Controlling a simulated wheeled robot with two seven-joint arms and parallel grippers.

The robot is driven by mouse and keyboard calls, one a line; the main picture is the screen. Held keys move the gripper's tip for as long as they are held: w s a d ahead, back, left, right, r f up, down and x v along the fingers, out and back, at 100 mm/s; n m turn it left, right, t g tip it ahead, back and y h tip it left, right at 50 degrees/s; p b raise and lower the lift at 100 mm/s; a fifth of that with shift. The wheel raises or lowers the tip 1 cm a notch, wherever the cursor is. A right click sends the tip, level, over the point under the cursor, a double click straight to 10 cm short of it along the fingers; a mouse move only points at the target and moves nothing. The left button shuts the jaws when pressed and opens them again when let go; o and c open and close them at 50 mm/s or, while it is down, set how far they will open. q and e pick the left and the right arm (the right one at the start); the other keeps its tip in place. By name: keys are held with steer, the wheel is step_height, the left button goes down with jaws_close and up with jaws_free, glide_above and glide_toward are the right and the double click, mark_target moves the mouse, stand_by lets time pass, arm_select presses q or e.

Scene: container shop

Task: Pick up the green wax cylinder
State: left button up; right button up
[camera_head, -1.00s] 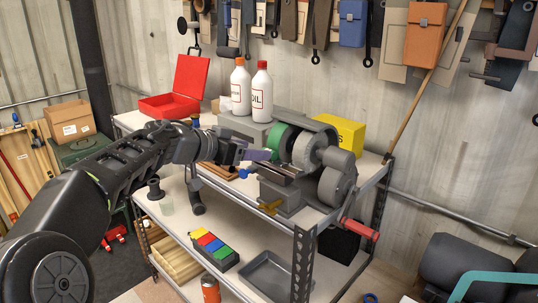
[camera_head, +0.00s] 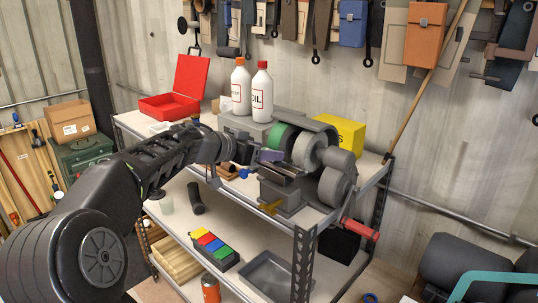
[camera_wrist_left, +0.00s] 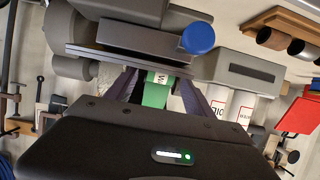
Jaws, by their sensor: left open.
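The green wax cylinder (camera_wrist_left: 155,94) shows in the wrist view between my left gripper's fingers, with a white label starting with "W" on it. In the head view a green curved surface (camera_head: 281,137) sits beside the pale wheel of the grey bench machine; I take it to be the same cylinder. My left gripper (camera_head: 268,155) reaches in from the left to the front of the machine and is open. Its two purple-grey fingers (camera_wrist_left: 158,90) lie either side of the green piece. I cannot tell whether they touch it. My right gripper is not in view.
Two white bottles (camera_head: 262,95) stand behind my gripper. A yellow box (camera_head: 340,133) is behind the machine, and an open red case (camera_head: 182,90) stands at the back left.

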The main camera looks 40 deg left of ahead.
arm_select(q)
steer(key=shift+c, duration=0.4)
jaws_close()
